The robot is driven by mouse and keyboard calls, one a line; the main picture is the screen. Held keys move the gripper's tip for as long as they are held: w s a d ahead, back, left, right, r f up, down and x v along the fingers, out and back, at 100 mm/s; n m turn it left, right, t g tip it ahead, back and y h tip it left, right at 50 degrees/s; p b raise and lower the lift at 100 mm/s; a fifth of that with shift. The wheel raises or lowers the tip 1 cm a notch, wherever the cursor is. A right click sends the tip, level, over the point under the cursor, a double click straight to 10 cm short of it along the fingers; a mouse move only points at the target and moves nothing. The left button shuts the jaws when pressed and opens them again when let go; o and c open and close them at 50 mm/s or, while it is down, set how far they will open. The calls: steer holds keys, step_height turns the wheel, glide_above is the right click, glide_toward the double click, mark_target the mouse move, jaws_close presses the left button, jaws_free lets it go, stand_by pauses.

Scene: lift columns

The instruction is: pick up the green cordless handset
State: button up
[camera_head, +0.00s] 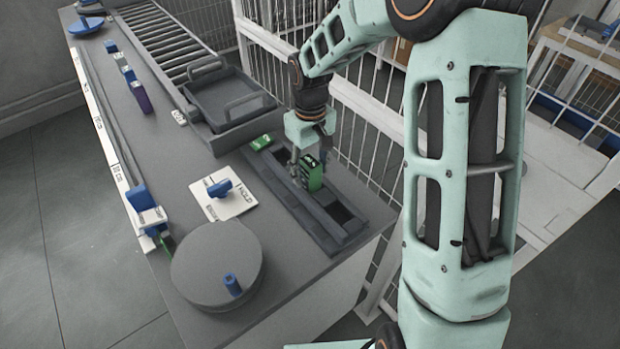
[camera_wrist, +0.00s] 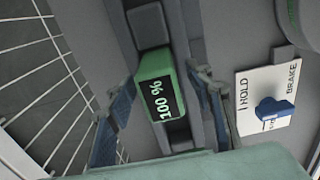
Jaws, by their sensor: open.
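The green cordless handset (camera_head: 311,173) stands upright in a slot of the dark charging rack (camera_head: 335,238) on the grey counter. In the wrist view the green handset (camera_wrist: 156,92) shows a dark display reading "100 %". My gripper (camera_head: 308,163) is over the rack, pointing down, with its fingers around the handset. In the wrist view my gripper (camera_wrist: 160,115) is open, one finger on each side of the handset, with a visible gap on both sides. The lower part of the handset is hidden in the slot.
A second green item (camera_head: 262,142) lies at the rack's far end. A white HOLD/BRAKE plate with a blue knob (camera_head: 220,188) and a round grey disc (camera_head: 217,262) are left of the rack. A black tray (camera_head: 228,100) sits behind. A white wire fence (camera_head: 375,120) runs close along the right.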

steer(key=shift+f, duration=0.4)
steer(key=shift+c, duration=0.3)
jaws_close()
steer(key=shift+r, duration=0.15)
